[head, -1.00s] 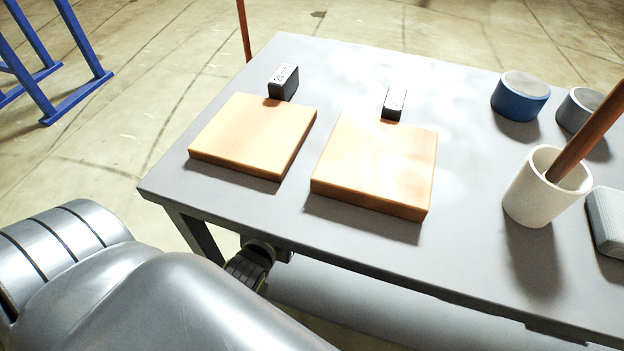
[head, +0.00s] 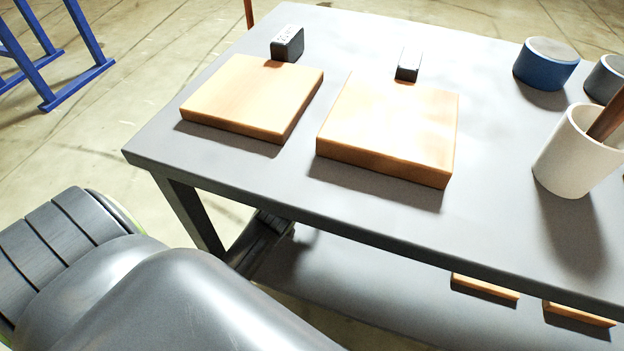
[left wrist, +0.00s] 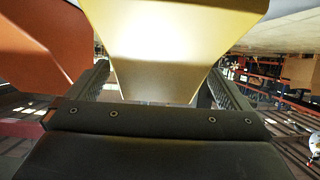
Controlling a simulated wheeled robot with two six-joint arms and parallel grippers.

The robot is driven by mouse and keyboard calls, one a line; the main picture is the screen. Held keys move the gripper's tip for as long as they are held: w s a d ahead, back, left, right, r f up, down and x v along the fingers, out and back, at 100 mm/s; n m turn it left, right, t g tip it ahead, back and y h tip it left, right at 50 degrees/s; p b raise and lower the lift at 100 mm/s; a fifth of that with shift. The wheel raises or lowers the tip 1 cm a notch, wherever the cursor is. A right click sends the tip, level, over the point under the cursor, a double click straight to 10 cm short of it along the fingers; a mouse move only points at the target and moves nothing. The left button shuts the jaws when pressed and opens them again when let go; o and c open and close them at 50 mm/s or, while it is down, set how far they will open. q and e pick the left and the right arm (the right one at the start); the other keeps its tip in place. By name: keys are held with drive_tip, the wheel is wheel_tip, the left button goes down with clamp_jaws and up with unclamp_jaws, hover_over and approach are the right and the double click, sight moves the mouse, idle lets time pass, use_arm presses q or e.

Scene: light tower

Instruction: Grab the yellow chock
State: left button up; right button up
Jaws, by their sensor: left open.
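The yellow chock (left wrist: 172,40) fills the top middle of the left wrist view, very close to the camera. Its narrower lower end shows between the two fingers of my left gripper (left wrist: 158,72). The fingers are open, one on each side of it, with gaps visible near its lower end. I cannot tell how deep the chock sits between them. In the head view I cannot make out the chock, and my left arm runs down beside the table, partly hidden by it. My right gripper is not in view.
An orange block (left wrist: 38,45) stands close on the left in the left wrist view. The grey table (head: 280,185) carries two wooden boards (head: 255,95), small dark blocks (head: 288,45), a blue round container (head: 546,65) and a white cup (head: 575,155). Wooden pieces (head: 485,287) lie on a lower shelf.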

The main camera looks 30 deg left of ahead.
use_arm(q)
drive_tip(key=x, duration=0.2)
drive_tip(key=shift+w+f+b, duration=0.15)
drive_tip(key=shift+w+b, duration=0.05)
drive_tip(key=shift+b, duration=0.2)
drive_tip(key=c, duration=1.3)
drive_tip(key=shift+c, duration=0.7)
